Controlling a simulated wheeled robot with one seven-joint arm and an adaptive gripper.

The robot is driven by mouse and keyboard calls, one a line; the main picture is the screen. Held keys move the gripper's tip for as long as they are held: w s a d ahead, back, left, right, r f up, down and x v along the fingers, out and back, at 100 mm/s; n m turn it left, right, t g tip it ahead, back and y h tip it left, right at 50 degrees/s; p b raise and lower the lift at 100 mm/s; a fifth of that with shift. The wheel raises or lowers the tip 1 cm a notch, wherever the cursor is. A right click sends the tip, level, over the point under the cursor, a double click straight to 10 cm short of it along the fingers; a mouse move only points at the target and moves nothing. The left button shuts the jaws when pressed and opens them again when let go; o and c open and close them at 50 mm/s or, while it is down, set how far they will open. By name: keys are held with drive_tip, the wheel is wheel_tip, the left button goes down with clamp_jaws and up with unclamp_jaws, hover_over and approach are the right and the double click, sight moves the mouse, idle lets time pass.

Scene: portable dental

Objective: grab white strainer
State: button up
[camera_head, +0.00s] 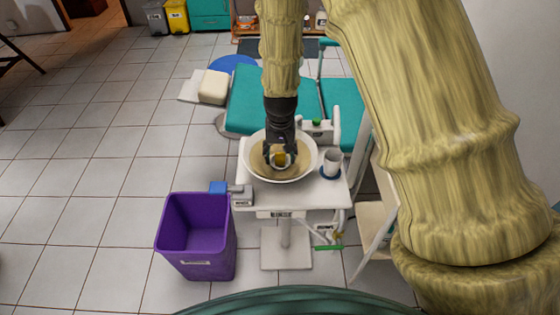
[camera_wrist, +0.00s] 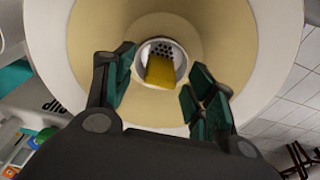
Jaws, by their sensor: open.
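The white strainer (camera_wrist: 154,49) sits at the bottom of a round bowl, with dark holes showing in its face. A yellow piece (camera_wrist: 160,72) lies in or on it and covers part of it. In the head view the strainer (camera_head: 279,161) shows small between my fingers, with the yellow piece on it. My gripper (camera_head: 280,157) points down into the bowl. In the wrist view my gripper (camera_wrist: 162,90) is open, one finger on each side of the strainer, and nothing is held. I cannot tell whether the fingers touch the bowl.
The bowl (camera_head: 309,150), white-rimmed and beige inside, stands on a white stand (camera_head: 325,195). A white cup (camera_head: 332,160) is to its right. A purple bin (camera_head: 196,240) stands at the lower left. A teal dental chair (camera_head: 255,100) is behind. Tiled floor is free at left.

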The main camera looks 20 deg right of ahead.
drive_tip(key=shift+f, duration=0.1)
drive_tip(key=c, duration=0.9)
